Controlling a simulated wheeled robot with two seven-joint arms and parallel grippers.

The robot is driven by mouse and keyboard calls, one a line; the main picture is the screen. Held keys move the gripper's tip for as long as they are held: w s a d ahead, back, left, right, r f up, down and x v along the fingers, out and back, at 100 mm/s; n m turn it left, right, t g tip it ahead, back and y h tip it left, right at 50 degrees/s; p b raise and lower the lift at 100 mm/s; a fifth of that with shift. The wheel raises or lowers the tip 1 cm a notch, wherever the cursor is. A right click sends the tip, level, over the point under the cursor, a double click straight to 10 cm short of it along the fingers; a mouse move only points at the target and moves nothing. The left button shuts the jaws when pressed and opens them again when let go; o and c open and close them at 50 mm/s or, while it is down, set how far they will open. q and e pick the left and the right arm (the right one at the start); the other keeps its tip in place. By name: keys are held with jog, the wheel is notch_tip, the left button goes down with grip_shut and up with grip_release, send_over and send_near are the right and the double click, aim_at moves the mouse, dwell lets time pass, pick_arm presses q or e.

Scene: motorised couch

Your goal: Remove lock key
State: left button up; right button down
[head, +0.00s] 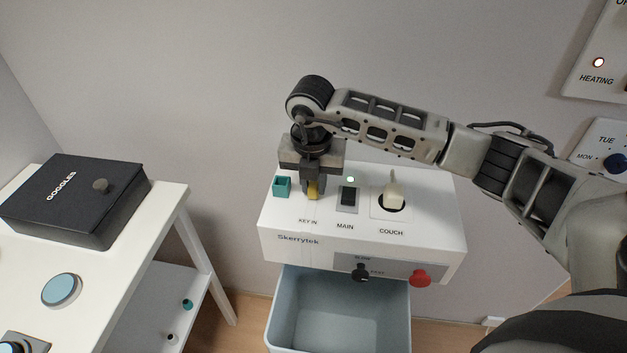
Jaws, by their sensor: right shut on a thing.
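The white Skerrytek control box (290,222) stands in the middle of the head view. My right gripper (312,192) points down over its top, just behind the KEY IN label. It is shut on the yellow lock key (313,190), which shows between and below the fingers. I cannot tell whether the key's lower end is in its slot, as the fingers hide most of it. My left gripper is not in view.
The box top carries a teal square holder (282,187), the MAIN switch (348,197) and the COUCH lever (393,190). A black knob (360,272) and red button (421,278) are on its front. An open grey drawer (340,325) lies below. A black GOGGLES case (75,200) rests on the white table (120,262).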

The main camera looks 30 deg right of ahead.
aim_at(313, 185)
jog(key=shift+r, duration=0.2)
jog(key=shift+r+p, duration=1.65)
jog(key=shift+r, duration=0.6)
jog(key=shift+r, duration=0.1)
jog(key=shift+r+p, duration=1.05)
jog(key=shift+r, duration=0.4)
notch_tip(313, 185, up, 4)
